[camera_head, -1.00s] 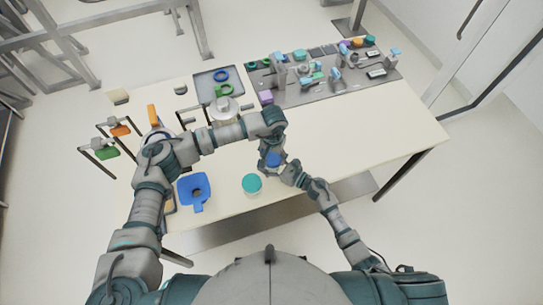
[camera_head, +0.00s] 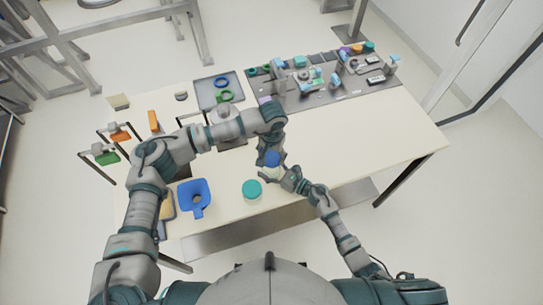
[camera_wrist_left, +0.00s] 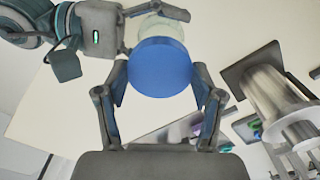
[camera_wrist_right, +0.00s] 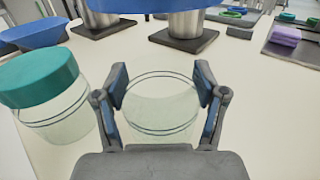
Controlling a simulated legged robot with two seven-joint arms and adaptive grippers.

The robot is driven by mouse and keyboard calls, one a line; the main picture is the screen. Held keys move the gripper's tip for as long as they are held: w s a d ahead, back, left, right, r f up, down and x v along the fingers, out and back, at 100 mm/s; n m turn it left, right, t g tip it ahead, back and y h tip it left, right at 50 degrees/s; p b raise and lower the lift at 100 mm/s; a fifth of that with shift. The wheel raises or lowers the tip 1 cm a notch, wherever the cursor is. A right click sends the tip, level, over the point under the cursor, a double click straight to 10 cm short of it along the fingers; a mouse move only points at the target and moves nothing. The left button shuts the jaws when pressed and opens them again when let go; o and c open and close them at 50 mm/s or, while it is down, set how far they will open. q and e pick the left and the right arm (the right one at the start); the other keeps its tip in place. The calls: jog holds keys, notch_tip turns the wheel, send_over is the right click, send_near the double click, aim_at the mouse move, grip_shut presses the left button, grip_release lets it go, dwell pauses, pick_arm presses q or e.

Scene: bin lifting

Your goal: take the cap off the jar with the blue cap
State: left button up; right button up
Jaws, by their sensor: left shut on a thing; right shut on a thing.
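The blue cap (camera_head: 272,158) is a flat disc gripped by my left gripper (camera_head: 268,153). In the left wrist view the cap (camera_wrist_left: 160,66) sits between both left fingers. The clear jar (camera_wrist_right: 160,105) stands between the fingers of my right gripper (camera_wrist_right: 160,88), which is shut on its sides. The jar's top shows without a cap in the right wrist view, and a blue edge (camera_wrist_right: 150,5) shows above it, apart from the jar. In the left wrist view the jar (camera_wrist_left: 160,28) is partly hidden behind the cap.
A jar with a teal cap (camera_wrist_right: 45,80) stands close left of the held jar. A blue scoop-like tray (camera_head: 194,195) lies further left. A grey tray with rings (camera_head: 218,92) and a rack of small parts (camera_head: 325,78) are at the back. The table's right side is clear.

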jog(key=o, duration=1.7)
jog(key=shift+f, duration=0.15)
jog(key=shift+o, duration=0.2)
jog(key=shift+d, duration=0.1)
